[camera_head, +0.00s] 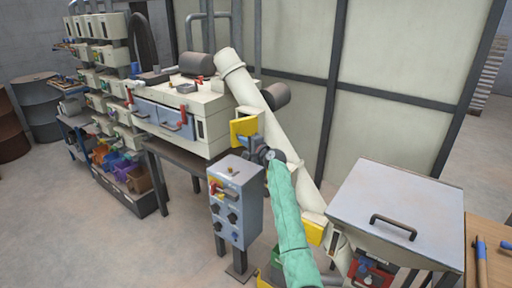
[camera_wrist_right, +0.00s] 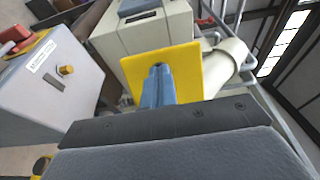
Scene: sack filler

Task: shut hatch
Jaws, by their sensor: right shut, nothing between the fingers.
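A yellow square plate (camera_head: 243,128) stands at the side of the cream slanted tube (camera_head: 250,88), and I take it for the hatch. It fills the middle of the right wrist view (camera_wrist_right: 190,75). My right gripper (camera_head: 258,146), on the green-sleeved arm, is at the plate's lower edge in the head view. In the wrist view its blue fingers (camera_wrist_right: 158,72) are together, empty, and overlap the plate's face; I cannot tell whether they touch it. The fingers hide part of the plate. My left gripper is not in view.
A grey control box (camera_head: 236,200) on a post stands just left of my right arm. A bin with a closed, handled grey lid (camera_head: 395,205) is at the right. A second yellow plate (camera_head: 313,232) sits lower on the tube.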

